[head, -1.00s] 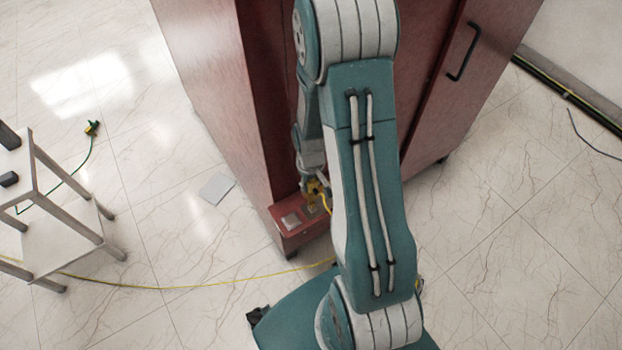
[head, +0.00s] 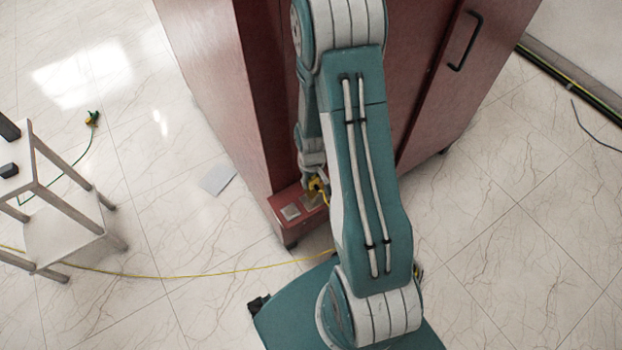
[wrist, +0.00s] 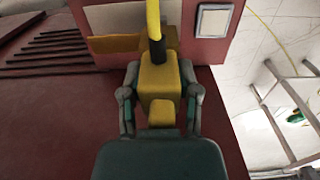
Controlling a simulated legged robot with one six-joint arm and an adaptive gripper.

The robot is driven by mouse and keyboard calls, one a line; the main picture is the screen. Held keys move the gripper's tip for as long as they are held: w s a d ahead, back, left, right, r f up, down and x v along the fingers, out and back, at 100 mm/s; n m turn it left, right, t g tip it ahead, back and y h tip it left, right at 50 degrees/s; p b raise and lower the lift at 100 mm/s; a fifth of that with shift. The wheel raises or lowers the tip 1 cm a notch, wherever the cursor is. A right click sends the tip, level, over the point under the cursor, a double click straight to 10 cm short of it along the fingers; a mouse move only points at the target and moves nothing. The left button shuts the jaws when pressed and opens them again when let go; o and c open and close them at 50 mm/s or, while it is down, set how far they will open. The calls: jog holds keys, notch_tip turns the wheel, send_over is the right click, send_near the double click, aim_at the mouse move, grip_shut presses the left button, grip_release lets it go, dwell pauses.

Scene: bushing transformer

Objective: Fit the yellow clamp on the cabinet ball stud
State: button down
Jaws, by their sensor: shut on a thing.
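The yellow clamp (wrist: 158,88) is held between the two fingers of my gripper (wrist: 160,90) in the wrist view. A yellow cable with a black sleeve (wrist: 156,45) rises from the clamp. In the head view, my gripper (head: 315,187) and the clamp are small and partly hidden, just above the red ledge (head: 290,232) at the foot of the red cabinet (head: 205,75). The ball stud is not visible. I cannot tell whether the clamp touches anything on the ledge.
A pale square plate (wrist: 214,20) sits on the red ledge. A white stand (head: 62,235) is at the left, with a green cable and clamp (head: 92,119) on the floor behind it. A yellow cable (head: 200,275) runs across the floor. My arm hides part of the cabinet front.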

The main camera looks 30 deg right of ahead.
jog(key=shift+f, duration=0.3)
jog(key=shift+f, duration=1.15)
jog(key=shift+f, duration=1.15)
dwell(1.7)
jog(key=shift+c, duration=1.2)
grip_release()
notch_tip(320, 180, up, 12)
jog(key=shift+f, duration=0.1)
